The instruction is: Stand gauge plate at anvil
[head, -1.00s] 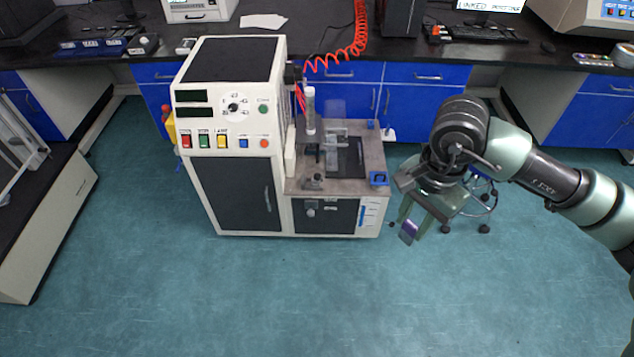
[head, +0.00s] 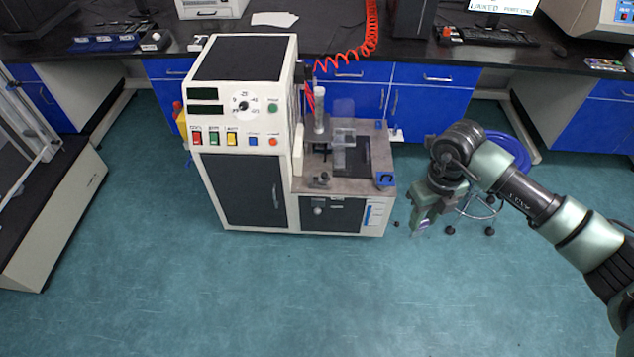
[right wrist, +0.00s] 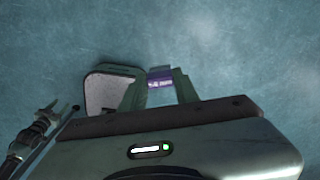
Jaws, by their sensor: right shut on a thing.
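My right gripper (head: 422,226) is shut on the gauge plate (right wrist: 160,79), a small piece with a purple band and a pale face. In the right wrist view the plate sits between the two fingertips. In the head view the gripper points down, just right of the rheometer (head: 245,130) and apart from it, over the floor. The rheometer's worktable (head: 350,186) carries a clear upright cylinder (head: 320,110), a clear block (head: 343,150) and a small dark fixture (head: 320,181). I cannot tell which part is the anvil. My left gripper is not in view.
A blue corner piece (head: 385,179) sits at the worktable's front right. A blue-seated stool (head: 518,150) stands behind my right arm. A red coiled hose (head: 368,35) hangs at the back. The floor (head: 300,290) in front of the rheometer is clear.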

